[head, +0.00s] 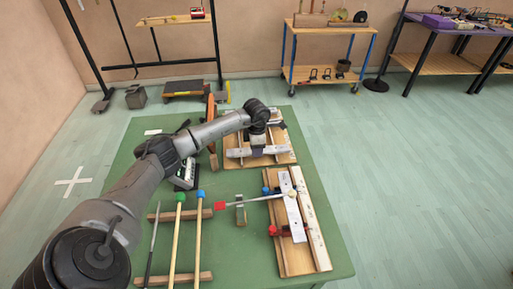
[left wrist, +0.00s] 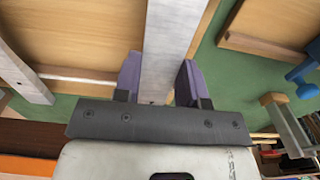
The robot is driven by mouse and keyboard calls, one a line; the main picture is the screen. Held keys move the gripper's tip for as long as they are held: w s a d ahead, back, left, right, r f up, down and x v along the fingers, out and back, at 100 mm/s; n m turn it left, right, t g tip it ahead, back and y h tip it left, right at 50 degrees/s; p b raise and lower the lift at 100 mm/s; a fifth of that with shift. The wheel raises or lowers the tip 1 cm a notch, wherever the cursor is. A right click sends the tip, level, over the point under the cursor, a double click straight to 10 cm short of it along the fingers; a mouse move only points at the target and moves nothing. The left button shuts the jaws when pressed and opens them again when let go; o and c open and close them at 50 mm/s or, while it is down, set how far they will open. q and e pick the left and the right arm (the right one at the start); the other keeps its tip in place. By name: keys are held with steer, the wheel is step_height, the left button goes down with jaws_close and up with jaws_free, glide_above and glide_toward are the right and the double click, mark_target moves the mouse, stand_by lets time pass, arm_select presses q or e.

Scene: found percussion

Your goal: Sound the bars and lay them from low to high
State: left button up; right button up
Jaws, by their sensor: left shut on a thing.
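My left gripper (head: 257,141) is over the wooden frame board (head: 286,158) at the back of the green table. In the left wrist view its purple pads (left wrist: 159,80) are shut on a pale metal bar (left wrist: 170,40). This bar (head: 238,153) lies crosswise over the back board in the head view; whether it touches the rails is unclear. Another pale bar (left wrist: 20,72) shows at the left of the wrist view. A metal bar (head: 293,210) lies on the front right board (head: 296,262). A red-headed mallet (head: 221,206) reaches across to that board. My right gripper is not in view.
A small block (head: 240,213) and a black-and-white device (head: 186,174) stand between. The green tabletop (head: 232,262) is bare at the front middle.

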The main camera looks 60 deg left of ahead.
arm_select(q)
steer(key=shift+f, duration=0.3)
steer(key=o, duration=1.1)
